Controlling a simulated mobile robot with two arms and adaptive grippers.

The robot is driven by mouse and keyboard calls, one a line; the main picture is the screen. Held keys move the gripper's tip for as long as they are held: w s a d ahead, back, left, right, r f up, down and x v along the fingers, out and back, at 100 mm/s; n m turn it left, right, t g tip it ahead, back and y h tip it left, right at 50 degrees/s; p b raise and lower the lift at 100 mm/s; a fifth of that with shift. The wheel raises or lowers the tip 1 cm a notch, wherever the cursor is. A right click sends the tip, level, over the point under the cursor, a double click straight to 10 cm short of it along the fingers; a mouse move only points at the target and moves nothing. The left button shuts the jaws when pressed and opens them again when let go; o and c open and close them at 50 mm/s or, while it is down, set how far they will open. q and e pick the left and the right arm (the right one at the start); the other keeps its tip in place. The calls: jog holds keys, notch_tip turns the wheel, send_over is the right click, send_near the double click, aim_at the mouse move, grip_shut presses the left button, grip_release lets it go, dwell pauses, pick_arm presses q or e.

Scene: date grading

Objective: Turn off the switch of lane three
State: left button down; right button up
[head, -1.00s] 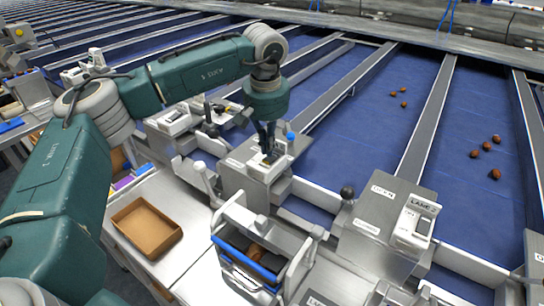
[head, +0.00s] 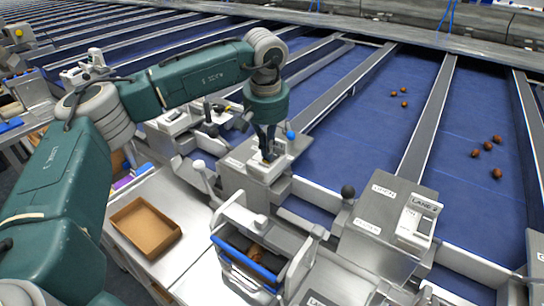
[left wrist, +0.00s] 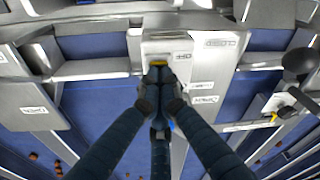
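My left gripper (head: 267,157) is over a pale switch housing (head: 283,165) on a grey lane box. Its fingertips are together and seem to touch the switch, with nothing visible held between them. In the left wrist view, the fingertips (left wrist: 160,72) meet at the lower edge of the white switch plate (left wrist: 168,45), beside a small yellow strip. An OFF mark shows on this plate; the rocker is mostly hidden by the fingers. The housing's lane number cannot be read. Another switch plate (head: 418,222), marked LANE 2, stands on the box to the right. My right gripper is not in view.
A black-knobbed lever (head: 347,191) and a white-knobbed lever (head: 199,165) stand near the boxes. A blue-rimmed bin (head: 245,262) is in front, and an open brown box (head: 143,227) lies at left. Blue belts with several dates (head: 497,174) stretch behind.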

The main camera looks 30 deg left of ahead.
pick_arm(q)
jog(key=shift+f, duration=0.45)
jog(key=shift+r, duration=0.1)
jog(key=shift+r+p, duration=2.5)
jog(key=shift+r, duration=1.05)
jog(key=shift+f, duration=0.1)
jog(key=shift+s+f, duration=0.1)
